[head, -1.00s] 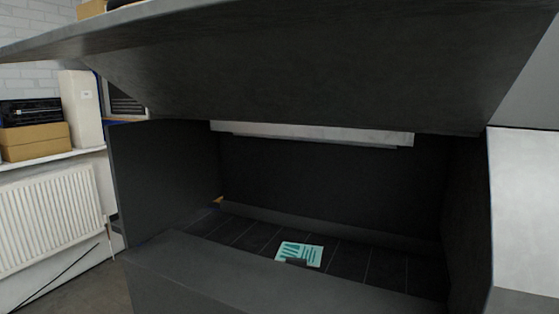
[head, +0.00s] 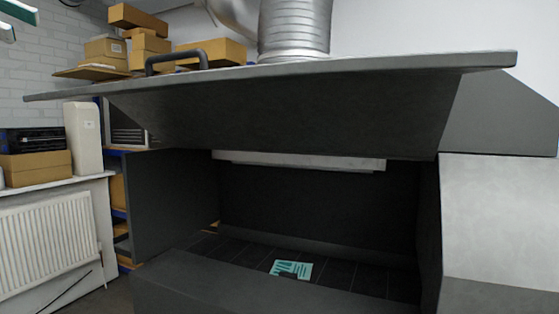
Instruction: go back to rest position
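I cannot make out either of my grippers in the head view. A large dark machine or cabinet stands in front of me, with its lid (head: 290,105) raised over an open bay. A black handle (head: 177,61) sits on the lid's upper left side. Inside the bay, on the dark slatted floor (head: 345,275), lies a small teal and white card (head: 293,269). A small dark shape covers part of the card's lower edge, and I cannot tell what it is.
The lid's front edge (head: 280,78) juts out across the view. The bay's front wall (head: 230,293) crosses below. A radiator (head: 45,240) and a shelf with boxes (head: 37,168) are at left. Cardboard boxes (head: 150,45) and a silver duct (head: 293,30) show above the lid.

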